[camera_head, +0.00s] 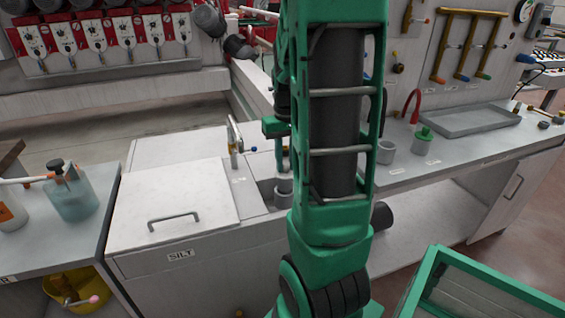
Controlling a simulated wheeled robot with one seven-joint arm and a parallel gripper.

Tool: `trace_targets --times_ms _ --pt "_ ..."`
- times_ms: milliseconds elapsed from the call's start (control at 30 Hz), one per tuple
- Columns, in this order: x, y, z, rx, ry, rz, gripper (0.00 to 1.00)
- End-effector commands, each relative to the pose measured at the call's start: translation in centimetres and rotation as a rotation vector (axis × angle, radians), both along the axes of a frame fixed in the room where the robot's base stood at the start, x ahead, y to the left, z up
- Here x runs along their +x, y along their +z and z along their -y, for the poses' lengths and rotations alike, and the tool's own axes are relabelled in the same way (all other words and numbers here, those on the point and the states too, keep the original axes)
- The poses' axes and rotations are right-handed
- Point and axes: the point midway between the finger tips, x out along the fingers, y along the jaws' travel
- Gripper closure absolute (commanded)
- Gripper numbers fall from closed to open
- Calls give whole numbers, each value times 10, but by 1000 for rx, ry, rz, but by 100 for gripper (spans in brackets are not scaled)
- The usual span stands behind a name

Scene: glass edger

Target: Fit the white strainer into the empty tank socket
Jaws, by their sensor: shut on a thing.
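My gripper (281,152) points down over the opening of the white tank, left of my green arm and partly hidden by it. It is shut on the white strainer, of which only a small pale part shows between the fingers and the socket; its outline is hard to make out. A grey cylindrical tank socket (284,195) stands in the opening just below the gripper. I cannot tell whether the strainer touches the socket or is inside it. The tank (178,262) is labelled SILT.
A tap-like fitting (233,140) rises left of the gripper. A closed lid with a handle (173,217) covers the tank's left part. On the right bench are a grey cup (386,152), a green-topped cup (421,143) and a grey tray (470,121). A green-framed box (480,295) stands front right.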

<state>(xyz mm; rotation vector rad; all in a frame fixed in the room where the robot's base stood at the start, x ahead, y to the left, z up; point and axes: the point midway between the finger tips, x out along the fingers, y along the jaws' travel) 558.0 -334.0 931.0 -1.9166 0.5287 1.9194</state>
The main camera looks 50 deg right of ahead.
Motion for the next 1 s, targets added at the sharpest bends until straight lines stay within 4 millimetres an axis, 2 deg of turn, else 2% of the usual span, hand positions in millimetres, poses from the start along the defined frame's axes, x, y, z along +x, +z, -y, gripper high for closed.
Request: trace_targets --times_ms 1000 --pt "0 -19 0 1 0 -1 100"
